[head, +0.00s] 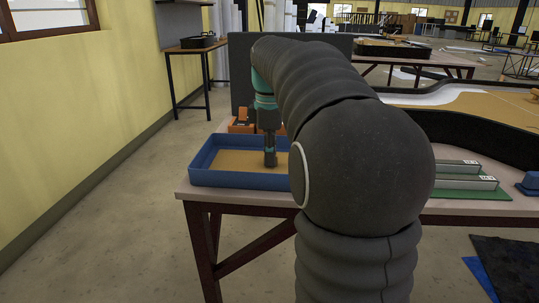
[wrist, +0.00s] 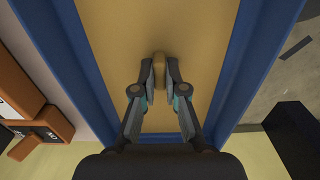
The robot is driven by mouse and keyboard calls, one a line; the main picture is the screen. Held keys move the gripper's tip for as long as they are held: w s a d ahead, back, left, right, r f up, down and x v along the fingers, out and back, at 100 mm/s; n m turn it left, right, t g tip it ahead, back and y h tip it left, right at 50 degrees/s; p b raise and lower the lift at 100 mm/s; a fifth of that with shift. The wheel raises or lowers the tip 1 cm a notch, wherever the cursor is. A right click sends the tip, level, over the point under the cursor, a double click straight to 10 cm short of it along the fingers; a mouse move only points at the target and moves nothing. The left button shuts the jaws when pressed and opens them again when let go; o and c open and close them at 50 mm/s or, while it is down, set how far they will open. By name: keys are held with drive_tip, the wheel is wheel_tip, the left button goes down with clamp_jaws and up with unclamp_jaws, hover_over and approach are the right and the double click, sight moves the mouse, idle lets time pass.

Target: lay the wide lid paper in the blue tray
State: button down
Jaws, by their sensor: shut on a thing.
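The blue tray (head: 240,180) stands at the left end of the table, and its walls (wrist: 235,75) run along both sides in the wrist view. The wide lid paper (head: 228,161) is a flat tan sheet inside the tray walls. It fills most of the wrist view between them (wrist: 115,25). My gripper (head: 270,163) points down over the right part of the tray. In the wrist view its fingers (wrist: 160,75) are shut on a small tan raised grip on the paper. I cannot tell whether the sheet rests on the tray floor.
Orange boxes (wrist: 35,110) stand beside the tray, and show behind it in the head view (head: 240,125). A dark grey panel (head: 242,75) rises behind. Green-based grey blocks (head: 465,182) lie at the right of the table. My arm hides the table's middle.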

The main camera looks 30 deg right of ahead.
drive_tip(key=shift+f, duration=0.15)
drive_tip(key=c, duration=1.2)
unclamp_jaws()
wheel_tip(320, 180, up, 12)
drive_tip(key=shift+r+p, duration=0.15)
drive_tip(key=shift+p, duration=0.55)
